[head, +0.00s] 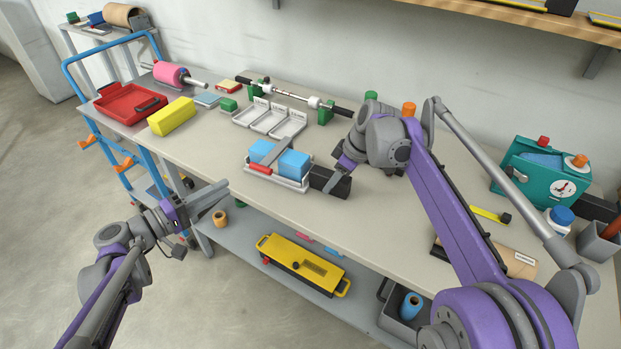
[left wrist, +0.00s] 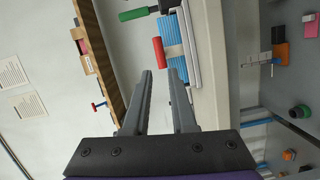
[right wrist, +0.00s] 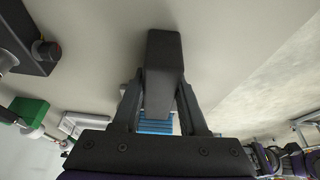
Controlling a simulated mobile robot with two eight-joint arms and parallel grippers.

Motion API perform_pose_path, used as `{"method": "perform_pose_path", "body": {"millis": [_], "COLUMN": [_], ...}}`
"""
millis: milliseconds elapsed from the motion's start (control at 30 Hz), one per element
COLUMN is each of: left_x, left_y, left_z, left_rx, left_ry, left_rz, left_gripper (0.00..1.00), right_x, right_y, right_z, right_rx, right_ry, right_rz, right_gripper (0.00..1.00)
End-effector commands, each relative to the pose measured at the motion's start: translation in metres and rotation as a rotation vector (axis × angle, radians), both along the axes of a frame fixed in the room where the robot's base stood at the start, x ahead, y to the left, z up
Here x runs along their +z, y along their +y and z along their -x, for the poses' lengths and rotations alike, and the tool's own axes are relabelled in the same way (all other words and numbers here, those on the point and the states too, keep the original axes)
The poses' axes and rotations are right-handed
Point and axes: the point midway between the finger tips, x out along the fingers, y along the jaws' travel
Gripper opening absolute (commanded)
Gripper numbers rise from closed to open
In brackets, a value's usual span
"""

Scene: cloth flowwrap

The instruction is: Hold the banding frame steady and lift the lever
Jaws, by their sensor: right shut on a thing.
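The banding frame (head: 283,181) is a pale tray on the bench holding blue bundles (head: 293,164). A grey lever (head: 274,152) with a red grip (head: 260,168) lies across it; the red grip also shows in the left wrist view (left wrist: 159,52). A black block (head: 322,180) is at the frame's right end. My right gripper (head: 337,183) is shut on this block, which sits between its fingers in the right wrist view (right wrist: 163,75). My left gripper (head: 226,188) is open and empty, in front of the bench edge, apart from the lever, which lies ahead of its fingertips (left wrist: 163,72).
White trays (head: 270,119) and a roller rod (head: 290,95) lie behind the frame. A yellow block (head: 171,116) and red tray (head: 130,103) are at left. A teal device (head: 541,174) stands at right. A yellow-lidded box (head: 301,263) is on the lower shelf.

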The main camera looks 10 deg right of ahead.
Motion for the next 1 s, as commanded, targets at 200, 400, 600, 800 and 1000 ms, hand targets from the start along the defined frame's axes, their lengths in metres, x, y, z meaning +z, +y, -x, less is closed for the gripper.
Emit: {"method": "perform_pose_path", "body": {"millis": [200, 400, 600, 800, 1000], "left_x": [-0.012, -0.041, -0.064, -0.074, -0.076], "left_y": [-0.003, -0.007, -0.005, -0.001, 0.001], "left_z": [0.001, 0.012, 0.038, 0.059, 0.066], "left_rx": [0.025, 0.116, 0.224, 0.297, 0.320], "left_ry": [-0.032, -0.115, -0.178, -0.202, -0.207], "left_rz": [0.040, 0.169, 0.302, 0.385, 0.409], "left_gripper": [0.00, 0.00, 0.00, 0.00, 0.00], "right_x": [0.000, 0.000, 0.000, 0.000, 0.000], "right_y": [0.000, 0.000, 0.000, 0.000, 0.000], "right_z": [0.000, 0.000, 0.000, 0.000, 0.000], "right_rx": [0.000, 0.000, 0.000, 0.000, 0.000], "right_ry": [0.000, -0.001, -0.001, 0.000, 0.000], "right_rz": [0.000, -0.001, -0.001, 0.000, 0.000], "right_gripper": [0.00, 0.00, 0.00, 0.00, 0.00]}}
